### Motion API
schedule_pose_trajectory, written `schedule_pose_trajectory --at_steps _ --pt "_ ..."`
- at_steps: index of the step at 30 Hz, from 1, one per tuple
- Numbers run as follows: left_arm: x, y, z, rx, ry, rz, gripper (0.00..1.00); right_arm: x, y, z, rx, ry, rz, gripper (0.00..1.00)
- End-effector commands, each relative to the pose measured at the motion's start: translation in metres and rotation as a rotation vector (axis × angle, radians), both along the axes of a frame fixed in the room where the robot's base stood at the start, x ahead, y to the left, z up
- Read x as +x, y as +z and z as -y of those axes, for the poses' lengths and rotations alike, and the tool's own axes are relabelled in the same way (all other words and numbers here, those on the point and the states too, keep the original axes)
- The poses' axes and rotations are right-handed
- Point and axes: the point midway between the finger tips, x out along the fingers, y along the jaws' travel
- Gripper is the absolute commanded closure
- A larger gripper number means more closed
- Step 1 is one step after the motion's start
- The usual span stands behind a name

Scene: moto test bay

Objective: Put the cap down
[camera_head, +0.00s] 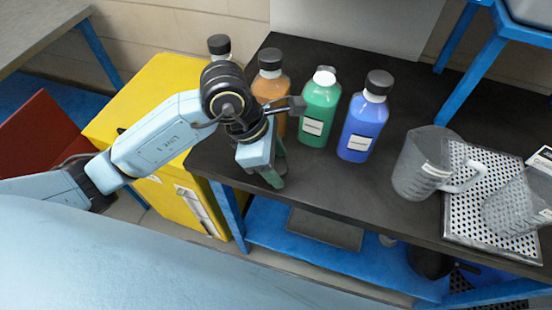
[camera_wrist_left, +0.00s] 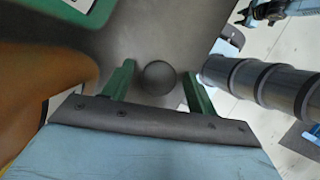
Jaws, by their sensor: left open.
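A dark round cap (camera_wrist_left: 158,77) lies on the black table top, seen in the left wrist view between the green fingers of my left gripper (camera_wrist_left: 157,70). The fingers are open, with a gap on each side of the cap. In the head view my left gripper (camera_head: 274,176) points down at the table's front left edge, and the cap is hidden behind it. The green bottle (camera_head: 319,115) stands upright with a white top. The orange bottle (camera_head: 270,88) and the blue bottle (camera_head: 361,128) have black caps. My right gripper is not in view.
Another black-capped bottle (camera_head: 219,45) stands behind my left wrist. A clear jug (camera_head: 416,165) stands right of the blue bottle, beside a perforated tray (camera_head: 470,215) with a second jug (camera_head: 518,205). A yellow cabinet (camera_head: 160,90) is at the left. The black table (camera_head: 340,190) is clear in front of the bottles.

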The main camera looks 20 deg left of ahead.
Motion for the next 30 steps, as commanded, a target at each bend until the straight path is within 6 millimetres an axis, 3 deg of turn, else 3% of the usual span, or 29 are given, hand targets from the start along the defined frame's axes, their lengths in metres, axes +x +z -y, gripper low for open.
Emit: schedule_pose_trajectory --at_steps 7,21,30 --pt "0.000 0.009 -0.003 0.000 0.000 0.003 0.42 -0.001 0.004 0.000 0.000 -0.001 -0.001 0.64" --pt "-0.008 0.095 -0.037 0.002 0.000 0.005 0.42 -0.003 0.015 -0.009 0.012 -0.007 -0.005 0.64" --pt "-0.011 0.113 -0.045 0.001 0.000 0.000 0.42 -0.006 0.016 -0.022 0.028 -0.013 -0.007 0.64"
